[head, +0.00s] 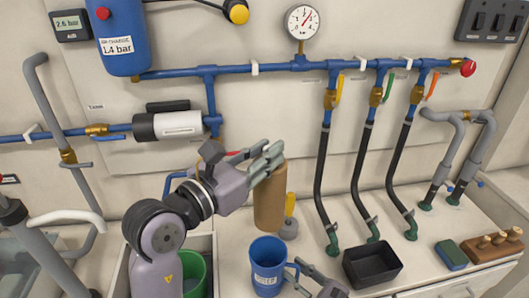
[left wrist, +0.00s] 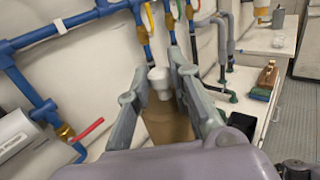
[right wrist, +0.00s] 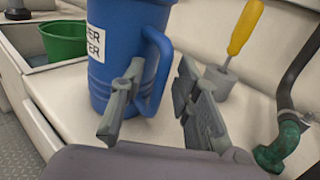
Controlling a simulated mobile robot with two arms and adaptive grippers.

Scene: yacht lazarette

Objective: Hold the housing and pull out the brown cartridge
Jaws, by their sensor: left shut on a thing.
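The brown cartridge (head: 270,205) is a cylinder hanging upright in the head view. My left gripper (head: 266,164) is shut on its upper end, and it also shows between the fingers in the left wrist view (left wrist: 168,128), with a white piece on it. The blue housing (head: 267,268), a labelled jug with a handle, stands on the counter below the cartridge. A small gap shows between them in the head view. My right gripper (right wrist: 160,105) is open beside the housing (right wrist: 118,50), with its handle between the spread fingers. The housing's inside is mostly hidden.
A yellow-handled tool (head: 290,208) stands behind the housing. A black tray (head: 372,264), a green-and-blue sponge (head: 451,254) and a wooden block (head: 490,250) lie to the right. A green bucket (head: 195,273) is at the left. Black hoses (head: 360,160) hang behind.

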